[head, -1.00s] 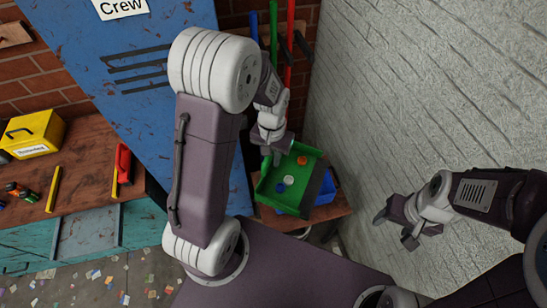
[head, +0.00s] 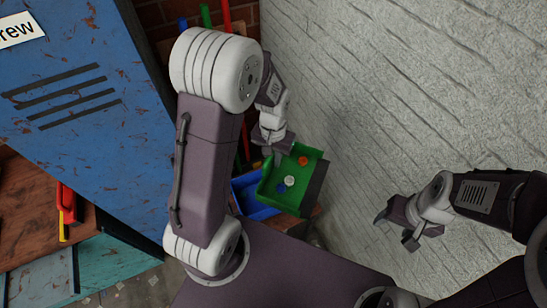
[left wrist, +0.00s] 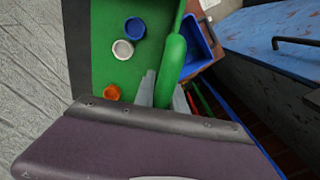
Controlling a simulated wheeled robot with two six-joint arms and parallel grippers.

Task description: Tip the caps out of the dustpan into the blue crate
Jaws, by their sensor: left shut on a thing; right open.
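The green dustpan (head: 303,180) is held up in front of me and carries an orange cap (head: 303,161), a white cap (head: 290,181) and a blue cap (head: 281,188). My left gripper (head: 270,150) is shut on the dustpan's handle, which shows green in the left wrist view (left wrist: 171,62). The blue crate (head: 246,197) stands below and left of the pan, partly hidden by it. It also shows beside the handle in the left wrist view (left wrist: 199,50). My right gripper (head: 393,228) is open and empty near the grey wall, apart from the pan.
A blue metal locker (head: 75,100) stands at the left, with a wooden bench (head: 35,215) and a red tool (head: 66,203) beside it. The rough grey wall (head: 400,90) fills the right side. Coloured poles (head: 205,16) lean at the back.

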